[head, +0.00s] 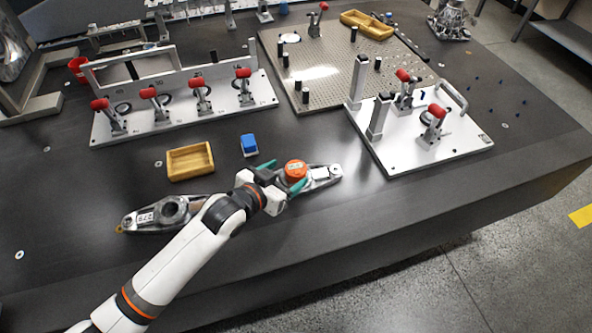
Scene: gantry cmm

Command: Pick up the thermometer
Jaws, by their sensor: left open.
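A round orange item (296,169) with a small pale label on top appears to be the thermometer, though its kind is hard to read at this size. It sits at a long metal casting (325,175) near the table's front edge; I cannot tell whether it rests on the casting or beside it. My left gripper (282,175) is open, with its teal fingers spread at the left side of the orange item, one finger behind and one in front. The gripper hides part of the casting. My right gripper is not in view.
A blue block-like item (249,144) and a wooden tray (190,174) lie behind my left gripper. A metal casting end (170,211) lies to the left. Fixture plates with red-handled clamps (180,116) (400,150) stand farther back. The dark table (70,185) is clear at the left.

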